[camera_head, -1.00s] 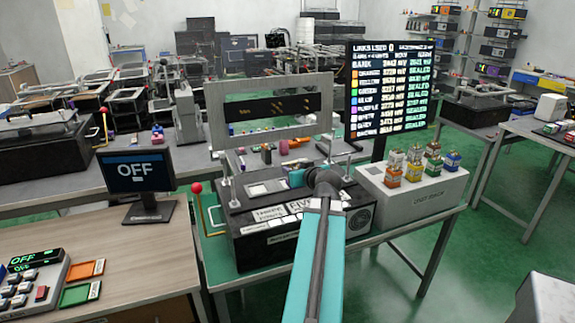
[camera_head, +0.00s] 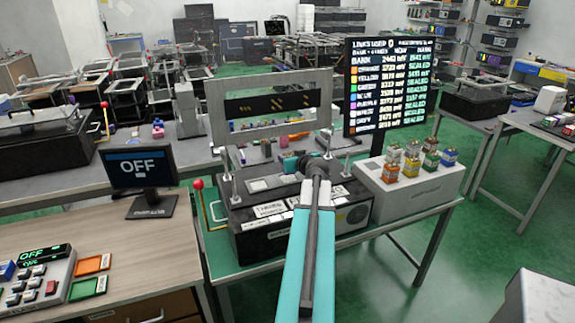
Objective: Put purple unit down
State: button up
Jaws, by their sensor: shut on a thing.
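My gripper (camera_head: 291,164) is at the end of my teal arm, over the back right part of the black lever fixture (camera_head: 275,235). Its teal side shows, but its fingertips are hidden behind my wrist. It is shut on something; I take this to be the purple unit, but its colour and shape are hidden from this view. A light plate (camera_head: 265,183) on the fixture's top lies just left of my gripper. I cannot tell whether the held thing touches the fixture.
A white box (camera_head: 420,195) with several coloured units on top stands right of the fixture. A lit text screen (camera_head: 388,84) rises behind it. A grey frame (camera_head: 270,78) stands behind the fixture. A red-knobbed lever (camera_head: 198,185) and a monitor reading OFF (camera_head: 140,167) are left.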

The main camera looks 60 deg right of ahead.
jog(key=shift+w+d, duration=0.1)
jog(key=shift+w, duration=0.05)
jog(key=shift+w+d, duration=0.15)
jog(key=shift+d, duration=0.05)
jog(key=shift+f+p, duration=0.75)
jog(key=shift+f, duration=1.05)
jog(key=shift+f+b, duration=0.15)
jog(key=shift+b, duration=0.15)
jog(key=o, duration=1.2)
jog(key=shift+c, duration=0.2)
jog(key=shift+r+p, duration=0.2)
jog(key=shift+p, duration=0.15)
